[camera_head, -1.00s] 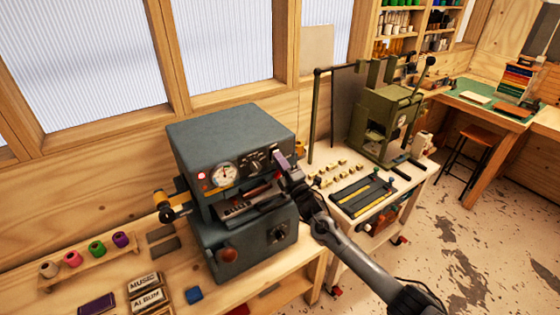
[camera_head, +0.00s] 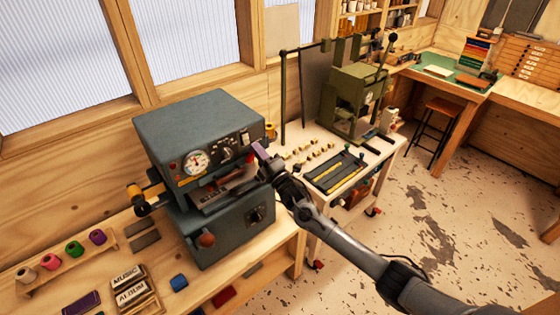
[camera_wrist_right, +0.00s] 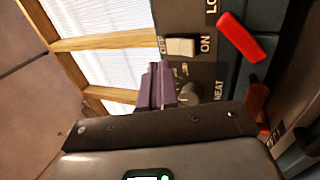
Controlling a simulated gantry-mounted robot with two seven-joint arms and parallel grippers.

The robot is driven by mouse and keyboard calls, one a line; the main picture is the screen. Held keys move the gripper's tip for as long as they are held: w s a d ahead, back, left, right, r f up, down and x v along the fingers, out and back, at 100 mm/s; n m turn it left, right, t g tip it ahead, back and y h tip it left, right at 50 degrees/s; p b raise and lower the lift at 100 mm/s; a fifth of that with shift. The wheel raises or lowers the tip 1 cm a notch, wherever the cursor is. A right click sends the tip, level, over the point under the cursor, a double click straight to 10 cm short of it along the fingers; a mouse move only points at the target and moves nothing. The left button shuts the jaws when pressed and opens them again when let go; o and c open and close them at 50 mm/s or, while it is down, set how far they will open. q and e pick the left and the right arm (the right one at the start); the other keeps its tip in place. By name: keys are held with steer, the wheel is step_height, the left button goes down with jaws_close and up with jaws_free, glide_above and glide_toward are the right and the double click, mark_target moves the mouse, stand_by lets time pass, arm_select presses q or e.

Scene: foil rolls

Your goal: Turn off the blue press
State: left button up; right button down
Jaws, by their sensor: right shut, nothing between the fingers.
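The blue press (camera_head: 198,118) is a blue-grey box machine on the bench in the head view, with a dial, a knob and a switch on its front panel. Its pale rocker switch (camera_wrist_right: 181,47) shows in the right wrist view between the OFF and ON labels; I cannot tell which side is pressed. My right gripper (camera_head: 259,151) is at the right end of the panel. Its purple fingertips (camera_wrist_right: 155,85) are shut and empty, near the switch and the heat knob (camera_wrist_right: 188,93); contact is unclear. My left gripper is not in view.
A green press (camera_head: 352,100) stands on a cart to the right, with small brass pieces and a dark tray (camera_head: 340,172) in front. Thread spools (camera_head: 73,249) and labelled blocks (camera_head: 127,281) lie at the bench's left. A stool (camera_head: 440,118) stands at the back right.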

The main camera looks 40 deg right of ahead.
steer(key=s, duration=0.9)
steer(key=shift+s+a+b, duration=0.3)
steer(key=shift+b, duration=0.1)
steer(key=shift+f, duration=0.1)
